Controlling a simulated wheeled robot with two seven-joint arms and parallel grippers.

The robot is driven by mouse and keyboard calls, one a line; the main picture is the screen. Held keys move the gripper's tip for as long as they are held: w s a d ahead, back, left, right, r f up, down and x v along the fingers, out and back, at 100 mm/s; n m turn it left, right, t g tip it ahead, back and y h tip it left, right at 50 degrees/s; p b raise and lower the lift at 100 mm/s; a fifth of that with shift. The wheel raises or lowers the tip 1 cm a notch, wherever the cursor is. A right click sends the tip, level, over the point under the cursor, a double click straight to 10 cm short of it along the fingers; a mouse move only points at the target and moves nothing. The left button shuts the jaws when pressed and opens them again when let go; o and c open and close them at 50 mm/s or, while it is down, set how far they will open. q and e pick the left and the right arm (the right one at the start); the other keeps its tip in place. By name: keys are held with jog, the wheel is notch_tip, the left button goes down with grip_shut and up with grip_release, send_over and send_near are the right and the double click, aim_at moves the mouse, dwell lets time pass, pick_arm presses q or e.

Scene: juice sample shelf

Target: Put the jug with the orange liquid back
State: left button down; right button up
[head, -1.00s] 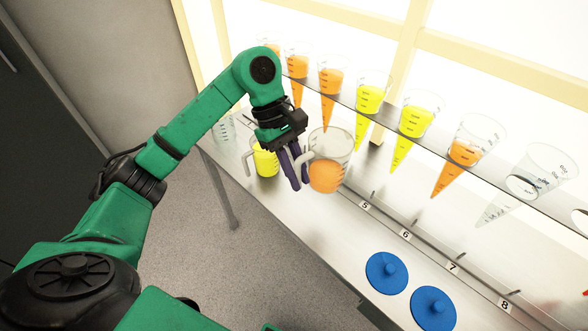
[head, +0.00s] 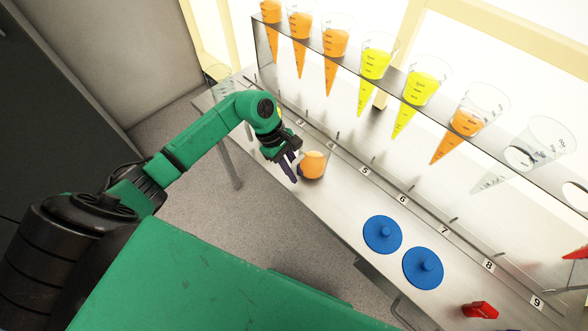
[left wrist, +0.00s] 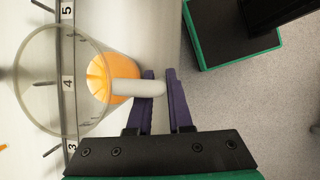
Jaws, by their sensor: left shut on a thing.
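The jug with orange liquid (head: 313,163) is at the left part of the steel counter (head: 340,198), near the label 4 seen in the left wrist view. It looks upright. I cannot tell whether its base touches the counter. My left gripper (head: 290,168) has purple fingers and is shut on the jug's white handle (left wrist: 128,88). In the left wrist view, the jug's clear rim (left wrist: 22,82) faces the camera and the orange liquid shows inside. A sliver of yellow shows behind my left arm, mostly hidden. My right gripper is not in view.
A raised rack (head: 447,108) holds several cones of orange or yellow liquid and an empty-looking clear one. Numbered labels and small pegs line the counter. Two blue lids (head: 383,234) and a red object (head: 481,310) lie to the right. Free counter lies between the jug and lids.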

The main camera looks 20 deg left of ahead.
pick_arm(q)
jog(key=shift+w+f, duration=0.1)
jog(key=shift+f, duration=0.4)
jog(key=c, duration=0.8)
grip_release()
jog(key=shift+c, duration=0.2)
